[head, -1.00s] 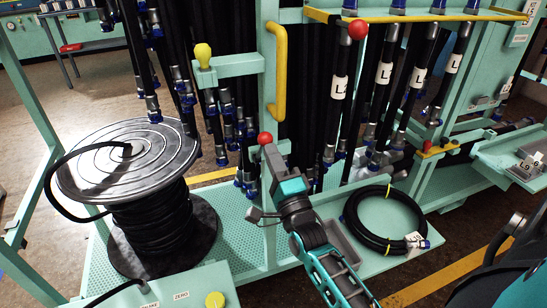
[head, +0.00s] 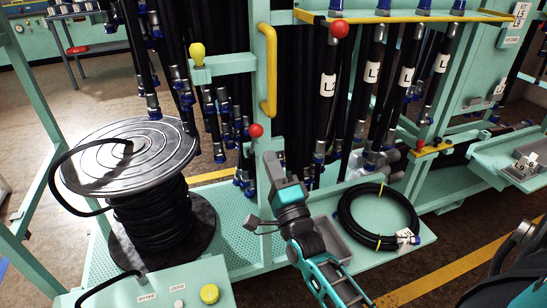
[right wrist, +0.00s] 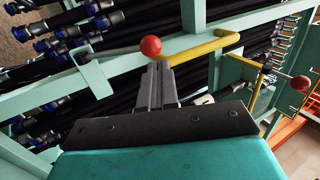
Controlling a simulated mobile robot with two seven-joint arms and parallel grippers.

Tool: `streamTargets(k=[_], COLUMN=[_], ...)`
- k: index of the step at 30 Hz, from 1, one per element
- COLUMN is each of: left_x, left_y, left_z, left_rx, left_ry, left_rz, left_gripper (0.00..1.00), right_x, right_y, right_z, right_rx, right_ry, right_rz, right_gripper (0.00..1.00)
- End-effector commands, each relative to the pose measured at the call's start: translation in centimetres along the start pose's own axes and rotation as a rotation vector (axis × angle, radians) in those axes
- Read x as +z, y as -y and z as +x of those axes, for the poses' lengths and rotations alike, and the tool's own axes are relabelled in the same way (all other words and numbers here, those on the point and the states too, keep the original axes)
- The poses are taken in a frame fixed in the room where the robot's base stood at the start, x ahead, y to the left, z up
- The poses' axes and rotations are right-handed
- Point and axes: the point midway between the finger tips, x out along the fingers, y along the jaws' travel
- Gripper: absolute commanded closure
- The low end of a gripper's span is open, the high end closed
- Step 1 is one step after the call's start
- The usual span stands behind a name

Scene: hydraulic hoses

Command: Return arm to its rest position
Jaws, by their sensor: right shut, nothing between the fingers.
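My right arm comes in from the bottom of the head view. Its grey gripper (head: 272,166) points up toward the hose rack, just below and right of a red ball knob (head: 256,131) on a green post. In the right wrist view the two grey fingers (right wrist: 156,84) are together with nothing between them. A red ball (right wrist: 150,46) shows just beyond their tips; I cannot tell whether they touch it. My left gripper is not in view.
A black hose reel (head: 130,160) stands left of my arm. A coiled black hose (head: 378,217) lies on a green shelf to the right, beside a grey tray (head: 340,241). Hoses hang from the rack behind, near a yellow handle (head: 268,70).

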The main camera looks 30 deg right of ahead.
Motion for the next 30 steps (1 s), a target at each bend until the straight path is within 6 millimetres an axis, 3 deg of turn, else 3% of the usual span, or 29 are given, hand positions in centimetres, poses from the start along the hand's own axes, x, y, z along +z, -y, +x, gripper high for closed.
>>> streamTargets(k=[3, 10, 15, 23, 26, 30], left_x=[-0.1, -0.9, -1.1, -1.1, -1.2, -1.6], left_y=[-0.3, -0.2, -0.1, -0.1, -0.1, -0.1], left_z=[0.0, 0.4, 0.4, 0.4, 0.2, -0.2], left_rx=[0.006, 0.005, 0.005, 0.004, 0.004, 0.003], left_ry=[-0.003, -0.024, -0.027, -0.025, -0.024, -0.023], left_rz=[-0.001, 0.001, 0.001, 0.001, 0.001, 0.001], left_gripper=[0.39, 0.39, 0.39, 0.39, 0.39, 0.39], right_x=[0.0, 0.0, 0.0, 0.1, 0.8, 3.5], right_y=[0.1, 0.5, 0.8, 0.7, 0.1, -2.3], right_z=[-3.3, -7.4, -8.7, -9.1, -9.5, -11.7], right_rx=[0.009, 0.008, 0.005, 0.011, 0.061, 0.219], right_ry=[0.002, 0.001, 0.001, 0.005, 0.046, 0.214], right_rz=[-0.001, 0.0, 0.0, -0.01, -0.089, -0.382], right_gripper=[1.0, 1.0, 1.0, 1.0, 1.0, 1.0])
